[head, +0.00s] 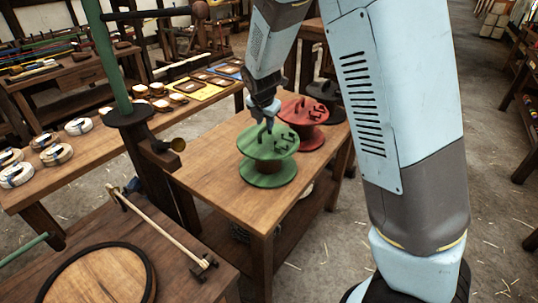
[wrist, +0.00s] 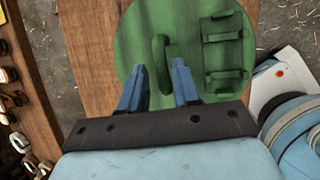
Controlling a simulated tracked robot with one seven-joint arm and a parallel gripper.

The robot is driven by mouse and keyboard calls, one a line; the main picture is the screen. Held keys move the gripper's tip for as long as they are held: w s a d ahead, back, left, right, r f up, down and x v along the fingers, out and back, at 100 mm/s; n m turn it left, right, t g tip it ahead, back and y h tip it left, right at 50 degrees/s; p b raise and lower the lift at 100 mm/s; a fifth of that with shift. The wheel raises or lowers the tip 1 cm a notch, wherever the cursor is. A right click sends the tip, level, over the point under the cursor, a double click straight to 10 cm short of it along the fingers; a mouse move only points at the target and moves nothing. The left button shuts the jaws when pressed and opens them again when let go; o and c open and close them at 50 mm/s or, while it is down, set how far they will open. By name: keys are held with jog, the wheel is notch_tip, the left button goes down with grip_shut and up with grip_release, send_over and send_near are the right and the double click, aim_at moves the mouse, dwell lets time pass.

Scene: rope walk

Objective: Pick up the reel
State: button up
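A green reel (head: 268,157) stands upright on a wooden table (head: 217,174) in the head view. A red reel (head: 303,122) and a dark reel (head: 327,95) stand behind it to the right. My gripper (head: 268,127) is just over the green reel's top flange, pointing down. In the wrist view the green reel (wrist: 227,25) fills the top middle, with a raised handle (wrist: 161,62) and brackets on its top. My blue fingers (wrist: 158,80) are apart, one to each side of the handle's near end. Whether they touch it I cannot tell.
A bench (head: 170,113) at the left holds white coils and flat trays. A green post (head: 108,60) stands left of the table. A round board (head: 105,278) lies on the bench at front left. The table's front part is clear.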

jog(key=shift+x, duration=2.2)
jog(key=shift+s, duration=0.2)
jog(key=shift+d, duration=0.1)
grip_shut()
